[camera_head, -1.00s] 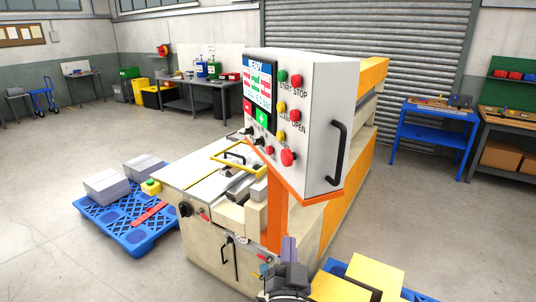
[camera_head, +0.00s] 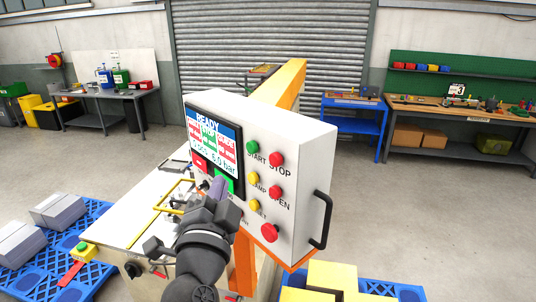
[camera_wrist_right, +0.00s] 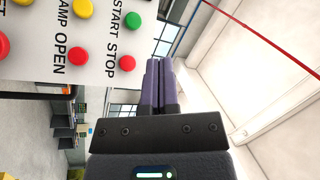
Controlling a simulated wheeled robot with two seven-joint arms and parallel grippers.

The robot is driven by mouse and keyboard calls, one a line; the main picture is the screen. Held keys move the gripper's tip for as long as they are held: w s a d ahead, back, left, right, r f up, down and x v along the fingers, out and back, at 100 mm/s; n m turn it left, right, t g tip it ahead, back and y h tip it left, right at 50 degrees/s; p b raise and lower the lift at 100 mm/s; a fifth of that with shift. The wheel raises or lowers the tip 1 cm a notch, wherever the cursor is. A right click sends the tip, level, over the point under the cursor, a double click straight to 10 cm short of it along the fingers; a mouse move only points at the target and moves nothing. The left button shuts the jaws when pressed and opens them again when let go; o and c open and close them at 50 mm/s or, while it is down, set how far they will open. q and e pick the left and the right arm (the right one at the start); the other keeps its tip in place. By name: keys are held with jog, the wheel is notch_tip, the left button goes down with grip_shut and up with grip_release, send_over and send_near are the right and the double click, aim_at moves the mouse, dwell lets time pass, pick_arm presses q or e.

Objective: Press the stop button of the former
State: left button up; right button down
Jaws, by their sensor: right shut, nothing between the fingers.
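The former's white control box (camera_head: 300,165) stands in the middle of the head view. Its red stop button (camera_head: 277,159) is at the upper right of the panel, beside the green start button (camera_head: 252,147). The stop button also shows in the right wrist view (camera_wrist_right: 127,63), left of the fingers. My right gripper (camera_head: 217,187) is shut and empty, in front of the panel's lower left, below the screen (camera_head: 212,143). It appears apart from the stop button. In the wrist view its purple fingers (camera_wrist_right: 158,75) are together. My left gripper is not in view.
More buttons sit below, including a large red one (camera_head: 269,232). A black handle (camera_head: 321,219) sticks out at the box's right side. A yellow frame (camera_head: 176,196) lies on the machine's bed. Blue pallets (camera_head: 101,214) stand on the floor at both sides.

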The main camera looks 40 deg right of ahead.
aim_at(275, 159)
jog(key=w+d, duration=0.1)
jog(key=d, duration=0.7)
jog(key=shift+d, duration=0.4)
dwell(1.7)
jog(key=shift+d+p, duration=0.4)
jog(key=shift+p, duration=0.2)
